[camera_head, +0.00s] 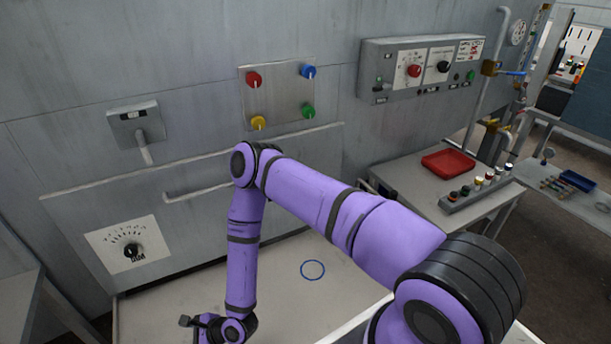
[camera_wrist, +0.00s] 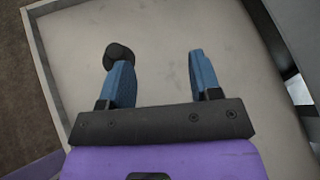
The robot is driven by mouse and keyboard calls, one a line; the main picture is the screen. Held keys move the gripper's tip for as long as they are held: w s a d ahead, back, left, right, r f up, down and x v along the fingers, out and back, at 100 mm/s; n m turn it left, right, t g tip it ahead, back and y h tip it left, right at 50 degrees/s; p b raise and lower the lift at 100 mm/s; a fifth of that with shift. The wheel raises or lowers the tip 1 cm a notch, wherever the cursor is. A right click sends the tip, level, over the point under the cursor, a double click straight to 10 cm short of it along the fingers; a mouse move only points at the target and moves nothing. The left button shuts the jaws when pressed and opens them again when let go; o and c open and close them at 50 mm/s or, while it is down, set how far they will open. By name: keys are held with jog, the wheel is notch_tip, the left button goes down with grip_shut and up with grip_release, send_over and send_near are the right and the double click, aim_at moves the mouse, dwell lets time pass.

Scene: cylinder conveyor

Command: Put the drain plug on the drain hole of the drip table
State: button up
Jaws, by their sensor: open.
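The drip table is the pale grey tabletop (camera_head: 285,295) with a raised rim, low in the head view; it also fills much of the wrist view (camera_wrist: 160,30). A thin blue ring (camera_head: 312,270) lies on it, right of my forearm; I cannot tell whether it marks the drain hole. In the wrist view a dark round piece (camera_wrist: 118,54), likely the drain plug, shows at the tip of the left blue finger, partly overlapped by it. My gripper (camera_wrist: 157,58) is open over the table, with nothing between its fingers. I cannot tell whether the left finger touches the dark piece.
A grey wall panel with coloured knobs (camera_head: 280,95) and a handle bar (camera_head: 195,193) stands behind the table. At right, a side table holds a red tray (camera_head: 448,163) and a button box (camera_head: 476,188). The table around the blue ring is clear.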

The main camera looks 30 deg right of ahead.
jog(key=w+d+r+n+h, duration=0.2)
jog(key=w+d+r+n, duration=0.3)
jog(key=r, duration=0.5)
jog(key=w+d+r+n+h, duration=0.1)
jog(key=w+d+r+n, duration=0.2)
jog(key=w+r, duration=0.55)
jog(key=d+r+n+h, duration=0.25)
jog(key=d+r, duration=0.35)
jog(key=r, duration=0.5)
jog(key=d+r+n+h, duration=0.25)
jog(key=d+r, duration=0.35)
jog(key=r, duration=0.5)
jog(key=s+d+r+n+h, duration=0.1)
jog(key=s+d+r+n, duration=0.1)
jog(key=s+d+r, duration=0.55)
jog(key=s+d+r+n+h, duration=0.1)
jog(key=s+d+r+n, duration=0.3)
jog(key=r, duration=0.6)
jog(key=s+d+r, duration=0.2)
jog(key=s+r, duration=0.1)
jog(key=s, duration=0.8)
jog(key=s+d+r+n+g, duration=0.1)
jog(key=s+r, duration=0.3)
jog(key=s, duration=0.7)
jog(key=shift+s+d+r+n+g, duration=0.2)
jog(key=shift+d+n+g, duration=0.1)
jog(key=shift+d, duration=0.3)
